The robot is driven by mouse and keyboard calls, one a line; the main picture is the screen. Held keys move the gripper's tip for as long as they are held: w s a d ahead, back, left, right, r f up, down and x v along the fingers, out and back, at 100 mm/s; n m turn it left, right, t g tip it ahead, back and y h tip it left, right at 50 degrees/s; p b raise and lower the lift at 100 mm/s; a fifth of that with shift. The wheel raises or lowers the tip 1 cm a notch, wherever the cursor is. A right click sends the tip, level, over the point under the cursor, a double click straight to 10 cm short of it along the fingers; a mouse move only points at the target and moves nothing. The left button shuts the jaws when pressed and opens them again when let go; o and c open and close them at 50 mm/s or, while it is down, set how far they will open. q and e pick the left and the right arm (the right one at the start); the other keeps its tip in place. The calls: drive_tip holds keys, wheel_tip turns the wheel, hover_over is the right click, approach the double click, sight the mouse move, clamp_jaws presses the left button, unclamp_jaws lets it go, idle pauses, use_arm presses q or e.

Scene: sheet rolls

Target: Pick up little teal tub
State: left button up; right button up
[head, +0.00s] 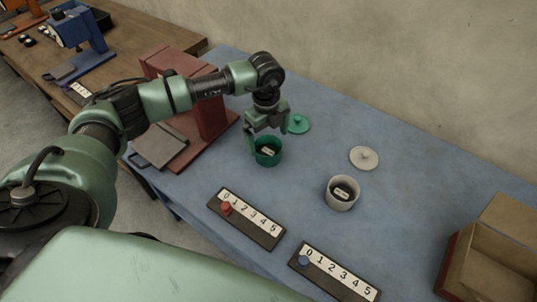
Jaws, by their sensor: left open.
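The little teal tub (268,158) stands upright and open on the blue table, with a small dark labelled piece inside. My left gripper (264,145) points down at the tub from above. It is open, and its near finger overlaps the tub's left rim in the head view. I cannot tell whether it touches the tub. A teal lid (299,124) lies on the table just behind the tub. My right gripper is not in view.
A white tub (341,193) and its lid (364,157) are to the right. Two number strips, with a red peg (226,208) and a blue peg (304,261), lie in front. A maroon stand (205,110) is left, a cardboard box (495,260) right.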

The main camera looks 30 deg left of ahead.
sight(269, 152)
use_arm(q)
drive_tip(key=f+b, duration=0.1)
drive_tip(key=f, duration=0.1)
drive_tip(key=f+b, duration=0.2)
drive_tip(key=shift+s+d+f, duration=0.15)
drive_tip(key=shift+d+f, duration=0.05)
drive_tip(key=shift+f, duration=0.1)
drive_tip(key=shift+r, duration=0.1)
drive_tip(key=c, duration=1.4)
drive_tip(key=shift+c, duration=0.2)
drive_tip(key=shift+r, duration=0.1)
wheel_tip(269, 152, up, 20)
drive_tip(key=p, duration=1.4)
